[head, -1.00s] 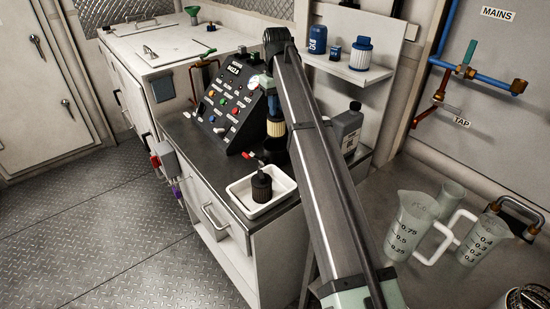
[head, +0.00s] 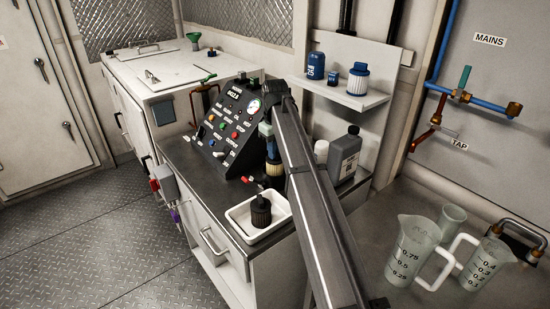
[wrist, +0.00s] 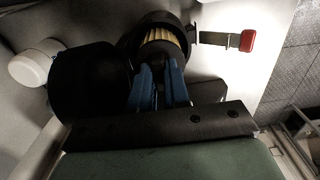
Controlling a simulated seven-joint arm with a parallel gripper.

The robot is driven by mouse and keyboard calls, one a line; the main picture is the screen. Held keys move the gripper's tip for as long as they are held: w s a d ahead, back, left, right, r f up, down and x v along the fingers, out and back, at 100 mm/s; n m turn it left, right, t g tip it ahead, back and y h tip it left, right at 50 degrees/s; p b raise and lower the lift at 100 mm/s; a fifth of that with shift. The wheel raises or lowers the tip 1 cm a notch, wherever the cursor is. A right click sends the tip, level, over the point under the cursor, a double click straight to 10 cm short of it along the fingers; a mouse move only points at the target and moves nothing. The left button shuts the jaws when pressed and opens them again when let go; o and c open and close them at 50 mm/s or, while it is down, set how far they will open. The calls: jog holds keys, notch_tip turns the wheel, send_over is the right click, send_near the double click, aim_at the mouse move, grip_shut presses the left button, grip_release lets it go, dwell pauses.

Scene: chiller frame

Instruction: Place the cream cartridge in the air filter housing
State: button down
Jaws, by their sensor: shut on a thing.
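The cream cartridge (wrist: 160,48) is pleated and shows in the wrist view just beyond my fingertips. It sits inside the round dark rim of the air filter housing (wrist: 140,30), at least partly; its depth is hidden. My gripper (wrist: 163,80) has blue fingers, shut on the cartridge's near end. In the head view my gripper (head: 268,134) is above the housing (head: 273,174), beside the control panel. My arm covers part of this spot there.
A red-handled valve (wrist: 246,40) sticks out beside the housing. A white tray (head: 238,214) holding a dark ribbed part (head: 261,210) stands in front. A grey bottle (head: 345,155) stands right of my arm. A sloped control panel (head: 222,125) is close on the left.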

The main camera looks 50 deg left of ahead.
jog(key=shift+f, duration=1.45)
jog(key=shift+f, duration=0.1)
jog(key=c, duration=1.1)
grip_release()
notch_tip(320, 180, up, 12)
